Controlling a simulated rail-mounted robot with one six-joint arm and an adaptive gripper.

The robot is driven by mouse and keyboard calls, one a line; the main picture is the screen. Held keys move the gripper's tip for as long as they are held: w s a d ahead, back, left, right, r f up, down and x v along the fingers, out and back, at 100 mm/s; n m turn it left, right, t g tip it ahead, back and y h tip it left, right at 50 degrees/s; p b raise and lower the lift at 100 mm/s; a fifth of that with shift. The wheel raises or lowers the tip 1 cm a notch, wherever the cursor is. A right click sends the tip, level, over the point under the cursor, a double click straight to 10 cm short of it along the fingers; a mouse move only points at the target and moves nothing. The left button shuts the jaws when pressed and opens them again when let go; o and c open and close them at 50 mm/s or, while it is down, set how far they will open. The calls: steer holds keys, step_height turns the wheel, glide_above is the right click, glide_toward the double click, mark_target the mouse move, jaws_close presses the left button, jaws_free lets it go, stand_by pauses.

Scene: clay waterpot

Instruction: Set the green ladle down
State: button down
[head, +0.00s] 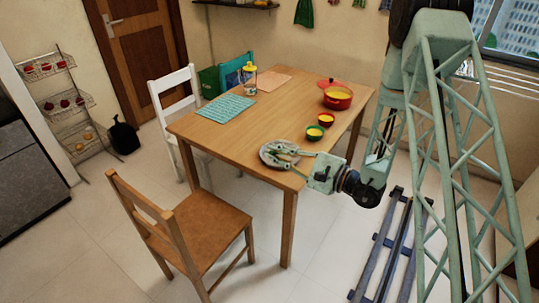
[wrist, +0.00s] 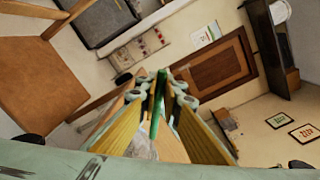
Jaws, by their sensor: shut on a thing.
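My gripper (head: 283,150) is at the near right corner of the wooden table (head: 265,112), over a round grey dish (head: 266,160). In the wrist view my gripper (wrist: 160,85) is shut on the green ladle (wrist: 157,105), whose thin green length shows between the fingertips. The rest of the ladle is hidden by the fingers, and I cannot pick it out in the head view. Whether the ladle touches the dish or table cannot be told.
A red pot (head: 338,101), teal mat (head: 226,108) and yellow-lidded jar (head: 249,80) are farther back. A brown chair (head: 205,225) stands in front. The table's middle is clear.

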steer(key=shift+w+a+f, duration=0.1)
steer(key=shift+w+a, duration=0.25)
steer(key=shift+w, duration=0.4)
steer(key=shift+w+a+f, duration=0.1)
steer(key=shift+w+a, duration=0.25)
steer(key=shift+w, duration=0.35)
steer(key=shift+w+a, duration=0.35)
steer(key=shift+w, duration=0.4)
steer(key=shift+f+b, duration=0.1)
steer(key=shift+b, duration=0.2)
steer(key=shift+f+b, duration=0.5)
steer(key=shift+f, duration=1.35)
steer(key=c, duration=2.8)
jaws_free()
steer(key=shift+d+r, duration=0.1)
steer(key=shift+r, duration=0.1)
steer(key=shift+p+v, duration=0.85)
steer(key=shift+v, duration=5.1)
